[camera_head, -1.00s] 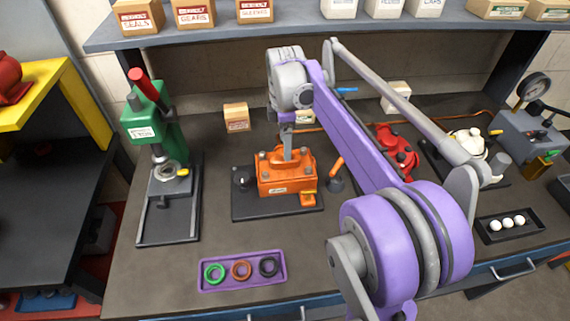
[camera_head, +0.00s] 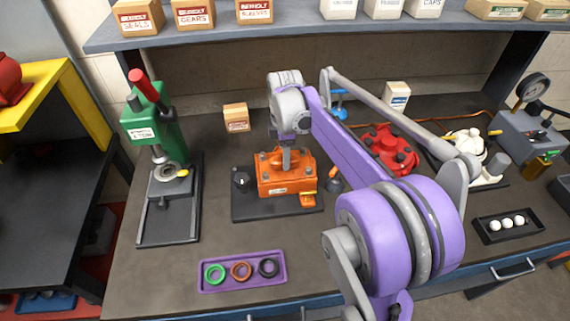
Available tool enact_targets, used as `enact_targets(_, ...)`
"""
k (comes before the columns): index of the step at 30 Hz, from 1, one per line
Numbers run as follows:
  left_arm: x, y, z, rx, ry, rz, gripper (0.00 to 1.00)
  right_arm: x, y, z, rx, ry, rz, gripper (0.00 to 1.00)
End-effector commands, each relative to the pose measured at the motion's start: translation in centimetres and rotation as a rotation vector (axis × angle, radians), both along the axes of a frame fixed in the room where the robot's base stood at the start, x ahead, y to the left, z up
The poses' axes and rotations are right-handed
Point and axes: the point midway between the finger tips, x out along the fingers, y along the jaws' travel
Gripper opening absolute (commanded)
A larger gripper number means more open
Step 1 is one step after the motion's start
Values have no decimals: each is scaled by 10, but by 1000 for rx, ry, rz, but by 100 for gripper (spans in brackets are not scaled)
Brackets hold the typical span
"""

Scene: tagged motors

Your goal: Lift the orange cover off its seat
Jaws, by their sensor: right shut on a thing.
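The orange cover (camera_head: 286,185) sits on a dark base plate (camera_head: 250,208) near the middle of the bench. Bolts show on its top, and a small orange tab is at its lower right. My right gripper (camera_head: 287,160) points down at the cover's top from above and is shut on it. The cover looks level and still down on its base; no gap shows under it. My purple right arm reaches in from the lower right. My left gripper does not show.
A green press (camera_head: 150,135) with a red handle stands left. A purple tray (camera_head: 242,271) with green, orange and black rings lies in front. A small box (camera_head: 236,118) is behind. A red part (camera_head: 388,148) and a white part (camera_head: 466,146) stand right.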

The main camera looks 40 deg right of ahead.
Motion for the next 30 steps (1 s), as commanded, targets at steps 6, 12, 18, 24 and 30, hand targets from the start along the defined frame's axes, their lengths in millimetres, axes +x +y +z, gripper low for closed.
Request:
enact_targets(6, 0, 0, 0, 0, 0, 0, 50, 0, 0, 0, 0, 0, 0, 0)
enact_targets(12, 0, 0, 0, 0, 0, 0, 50, 0, 0, 0, 0, 0, 0, 0)
enact_targets(18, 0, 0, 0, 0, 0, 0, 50, 0, 0, 0, 0, -1, 0, 0)
enact_targets(24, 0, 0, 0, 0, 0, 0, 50, 0, 0, 0, 0, -1, 0, 0)
enact_targets(30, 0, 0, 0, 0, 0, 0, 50, 0, 0, 0, 0, -1, 0, 0)
